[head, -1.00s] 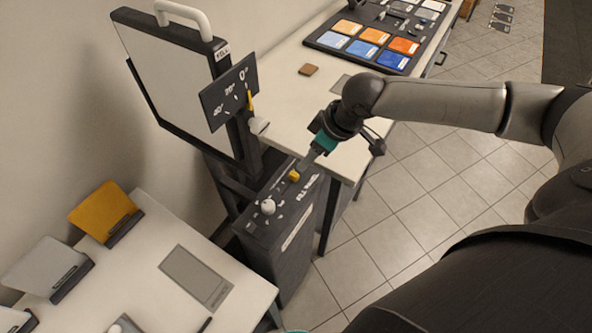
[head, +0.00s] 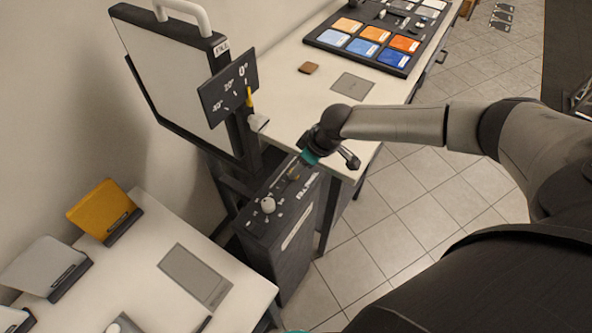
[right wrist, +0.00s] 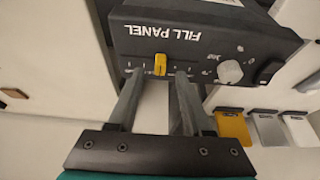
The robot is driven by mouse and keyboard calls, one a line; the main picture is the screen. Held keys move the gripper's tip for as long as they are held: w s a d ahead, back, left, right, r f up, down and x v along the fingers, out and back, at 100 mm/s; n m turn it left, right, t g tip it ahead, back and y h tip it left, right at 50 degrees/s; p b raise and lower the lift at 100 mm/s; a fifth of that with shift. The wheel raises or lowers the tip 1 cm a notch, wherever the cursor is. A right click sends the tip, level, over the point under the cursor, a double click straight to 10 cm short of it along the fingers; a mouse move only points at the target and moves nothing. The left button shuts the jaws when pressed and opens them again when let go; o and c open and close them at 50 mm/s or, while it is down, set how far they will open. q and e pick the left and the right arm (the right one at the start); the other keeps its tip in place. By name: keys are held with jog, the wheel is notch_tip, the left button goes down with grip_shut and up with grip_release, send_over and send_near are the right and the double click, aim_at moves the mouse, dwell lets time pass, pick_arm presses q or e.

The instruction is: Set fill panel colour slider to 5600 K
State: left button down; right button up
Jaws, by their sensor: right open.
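The dark fill panel control box (head: 278,245) stands below the fill panel (head: 172,80) in the head view. Its slider has a yellow knob (right wrist: 160,64) by a row of tick marks, under the "FILL PANEL" lettering in the right wrist view. I cannot read a 5600 K mark. My right gripper (right wrist: 161,76) is open, with one fingertip on each side of the knob and clear gaps to it. In the head view the right gripper (head: 295,171) is over the box top and mostly hides the slider.
A round white knob (right wrist: 229,71) is on the same box face, beside the slider. A tilt dial plate (head: 228,90) with a yellow pointer is on the fill panel. White tables (head: 300,93) stand behind and at lower left (head: 152,270). Tiled floor is free at right.

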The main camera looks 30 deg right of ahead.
jog(key=shift+x, duration=1.65)
grip_shut()
